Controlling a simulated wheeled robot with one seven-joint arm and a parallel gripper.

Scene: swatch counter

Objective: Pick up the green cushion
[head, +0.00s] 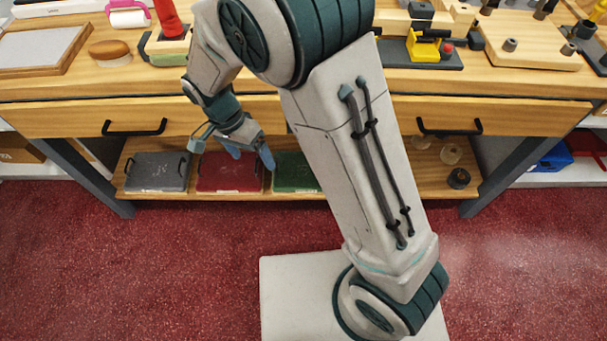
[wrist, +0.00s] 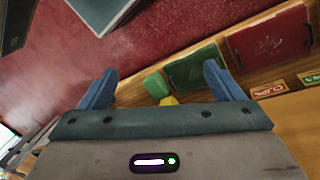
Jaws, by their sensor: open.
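A small green block-shaped piece, which looks like the green cushion (wrist: 155,85), shows in the wrist view between my gripper's blue fingers. It sits beside a flat green tray (wrist: 195,66) and close to a small yellow piece (wrist: 168,101). My gripper (wrist: 160,72) is open, with nothing visibly held. I cannot tell how far the cushion is from the fingers. In the head view my gripper (head: 249,156) points down in front of the low shelf, near the red tray (head: 228,172) and the green tray (head: 294,173). My arm seems to hide the cushion there.
The low shelf (head: 240,196) also holds a grey tray (head: 157,172) at left and a dark round piece (head: 458,178) at right. The wooden counter (head: 60,87) with drawers overhangs it. Dark table legs stand at both sides.

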